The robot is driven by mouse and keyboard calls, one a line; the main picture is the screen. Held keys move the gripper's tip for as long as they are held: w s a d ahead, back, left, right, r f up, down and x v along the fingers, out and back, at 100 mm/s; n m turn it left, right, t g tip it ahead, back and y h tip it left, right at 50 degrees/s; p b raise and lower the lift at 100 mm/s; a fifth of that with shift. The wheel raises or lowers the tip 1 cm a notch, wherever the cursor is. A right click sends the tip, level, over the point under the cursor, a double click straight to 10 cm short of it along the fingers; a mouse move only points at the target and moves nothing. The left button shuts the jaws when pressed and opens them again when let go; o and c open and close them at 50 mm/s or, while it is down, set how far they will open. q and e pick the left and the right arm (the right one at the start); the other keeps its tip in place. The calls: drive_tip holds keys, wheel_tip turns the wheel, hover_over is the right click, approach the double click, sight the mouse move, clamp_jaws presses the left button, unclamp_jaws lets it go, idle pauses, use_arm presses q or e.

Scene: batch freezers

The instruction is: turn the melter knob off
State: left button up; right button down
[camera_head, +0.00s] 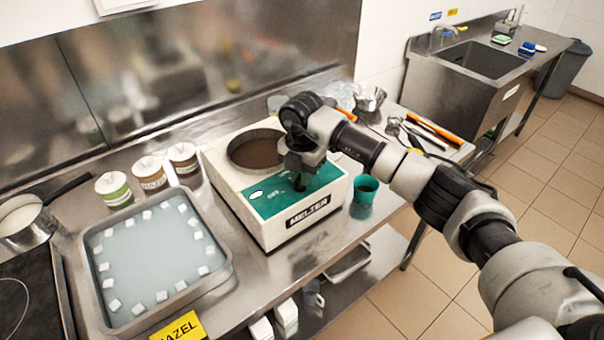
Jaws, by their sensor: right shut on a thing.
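The melter (265,228) is a white box with a green top panel and a label reading MELTER. A round well of brown contents (256,153) is sunk in its top. My right gripper (301,184) points down over the right part of the green panel and is shut at the panel. It hides the melter knob, so I cannot see which way the knob is turned. My left gripper is not in view.
A tray (225,268) with pale liquid and white cubes stands left of the melter. Several small tubs (150,173) stand behind it. A green cup (364,190) is close to the melter's right side. A sink (480,60) is at the back right.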

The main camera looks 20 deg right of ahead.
drive_tip(key=n+b, duration=0.2)
drive_tip(key=n, duration=0.1)
drive_tip(key=shift+w+f, duration=0.15)
drive_tip(key=n+b, duration=0.1)
drive_tip(key=n, duration=0.1)
drive_tip(key=n+b, duration=0.1)
drive_tip(key=b, duration=0.1)
drive_tip(key=shift+a+n, duration=0.2)
drive_tip(key=shift+n, duration=0.2)
drive_tip(key=n+b, duration=0.2)
drive_tip(key=n, duration=0.1)
drive_tip(key=shift+a+n, duration=0.15)
drive_tip(key=shift+n, duration=0.15)
drive_tip(key=n+b, duration=0.2)
drive_tip(key=n, duration=0.1)
drive_tip(key=shift+a+n, duration=0.1)
drive_tip(key=shift+n, duration=0.2)
drive_tip(key=n+b, duration=0.2)
drive_tip(key=n, duration=0.4)
drive_tip(key=shift+a, duration=0.2)
drive_tip(key=n, duration=0.2)
drive_tip(key=n+b, duration=0.1)
drive_tip(key=n, duration=0.1)
drive_tip(key=shift+s+r, duration=0.2)
drive_tip(key=shift+s, duration=0.05)
drive_tip(key=shift+s+a+n+b, duration=0.1)
drive_tip(key=shift+n+b, duration=0.25)
drive_tip(key=shift+n, duration=1.35)
